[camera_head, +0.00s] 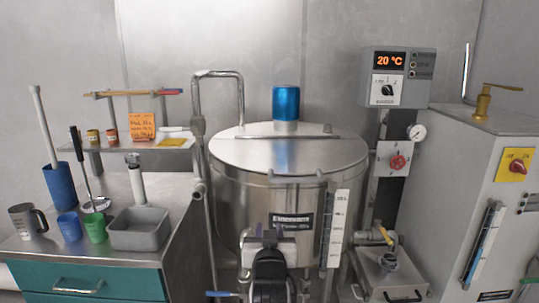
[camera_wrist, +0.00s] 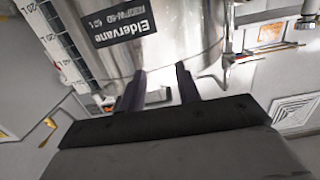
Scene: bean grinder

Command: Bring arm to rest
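My arm (camera_head: 270,268) rises from the bottom middle of the head view, in front of the steel tank (camera_head: 236,192). The wrist view shows my gripper (camera_wrist: 159,86) with its two dark fingers apart. I see nothing held between them. The tank's lower wall and its label (camera_wrist: 118,22) appear upside down beyond the fingers. Whether the fingertips touch anything is not clear. In the head view the fingers are hard to make out against the tank.
A measuring scale (camera_head: 334,228) stands at the tank's front right. A counter (camera_head: 88,258) at left holds a grey basin (camera_head: 140,229), a mug (camera_head: 27,221), a green cup (camera_head: 96,228) and a blue cup (camera_head: 70,228). A grey cabinet (camera_head: 455,170) stands at right.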

